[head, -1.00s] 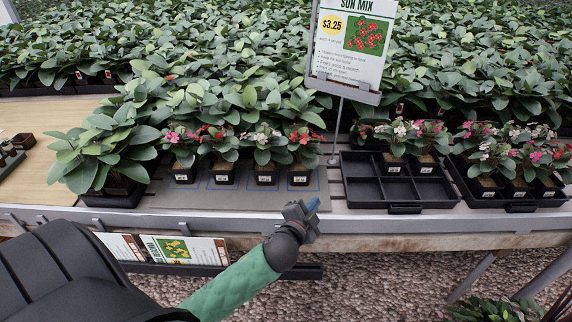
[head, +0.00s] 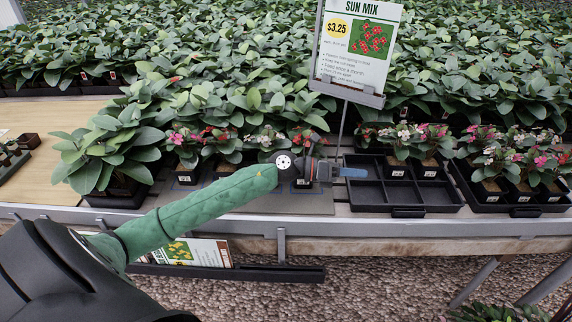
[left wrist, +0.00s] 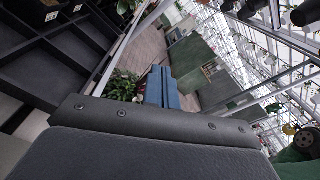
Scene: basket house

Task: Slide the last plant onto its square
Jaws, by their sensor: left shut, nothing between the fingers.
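Small potted plants stand in a row on a grey mat (head: 245,206) with blue outlined squares. The rightmost plant (head: 305,137) has red flowers; my left wrist hides most of its pot, so I cannot tell how it sits on its square. My left gripper (head: 354,172) is shut and empty, just right of that plant and pointing right, near the black tray's left edge. Its blue fingers also show in the left wrist view (left wrist: 163,88). The pink-flowered plant (head: 184,143) is at the row's left end; my forearm covers the lower parts of the middle plants.
The black divided tray (head: 408,212) stands right of the mat, its front cells empty and some back cells holding plants. A fuller tray (head: 525,210) is farther right. A sign (head: 355,48) rises behind on a post. A large leafy plant (head: 105,150) stands left.

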